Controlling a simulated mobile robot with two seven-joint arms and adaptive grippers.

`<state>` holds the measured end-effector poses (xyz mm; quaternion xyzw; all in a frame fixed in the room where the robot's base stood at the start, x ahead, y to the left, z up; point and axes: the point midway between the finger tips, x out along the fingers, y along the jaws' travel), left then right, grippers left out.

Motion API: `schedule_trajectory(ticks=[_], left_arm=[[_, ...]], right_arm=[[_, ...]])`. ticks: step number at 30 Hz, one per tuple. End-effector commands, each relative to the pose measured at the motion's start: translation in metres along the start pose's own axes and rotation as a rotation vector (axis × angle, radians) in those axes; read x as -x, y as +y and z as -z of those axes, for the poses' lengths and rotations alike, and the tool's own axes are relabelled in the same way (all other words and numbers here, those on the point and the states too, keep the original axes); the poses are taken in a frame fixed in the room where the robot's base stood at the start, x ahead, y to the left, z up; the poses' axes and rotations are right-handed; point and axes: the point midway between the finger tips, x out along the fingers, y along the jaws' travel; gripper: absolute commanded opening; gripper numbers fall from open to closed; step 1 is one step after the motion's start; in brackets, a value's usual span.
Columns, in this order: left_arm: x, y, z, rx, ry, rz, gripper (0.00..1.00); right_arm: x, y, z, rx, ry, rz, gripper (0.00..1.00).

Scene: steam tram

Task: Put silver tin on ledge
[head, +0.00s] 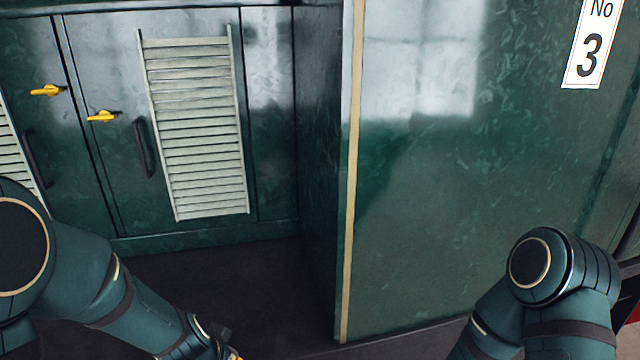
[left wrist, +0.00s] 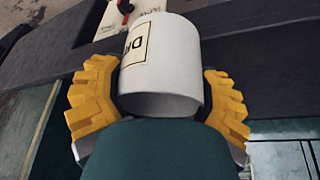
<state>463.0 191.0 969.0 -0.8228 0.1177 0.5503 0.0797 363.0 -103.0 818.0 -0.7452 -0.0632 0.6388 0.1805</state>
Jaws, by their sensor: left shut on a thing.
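A pale grey-white, open-ended cylinder, which looks like the silver tin (left wrist: 175,70), shows in the left wrist view, with a cream label reading "DR" on its left side. My left gripper (left wrist: 160,88) has its yellow fingers closed on either side of it. I cannot tell which surface is the ledge.
A dark beam-like surface (left wrist: 268,88) crosses behind the tin. A white plate with a red and black knob (left wrist: 124,8) is beyond it. In the head view, green cupboard doors with a louvred panel (head: 200,130) stand left, and a green wall (head: 480,200) marked No 3 stands right.

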Motion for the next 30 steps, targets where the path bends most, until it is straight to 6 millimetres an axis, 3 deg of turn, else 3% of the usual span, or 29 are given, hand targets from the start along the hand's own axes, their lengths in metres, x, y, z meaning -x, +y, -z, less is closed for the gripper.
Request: schedule_trajectory(ticks=[8, 12, 30], left_arm=[[-0.025, 0.017, -0.026, 0.271, -0.005, 0.112, 0.31], [-0.033, 0.015, -0.028, 0.270, 0.000, 0.110, 0.31], [-0.032, 0.015, -0.028, 0.269, 0.000, 0.109, 0.31]], right_arm=[[0.000, 0.000, 0.000, 0.000, 0.000, 0.000, 0.42], [-0.009, 0.003, -0.004, 0.002, -0.008, 0.001, 0.42], [-0.008, 0.003, -0.004, 0.003, -0.008, 0.001, 0.42]])
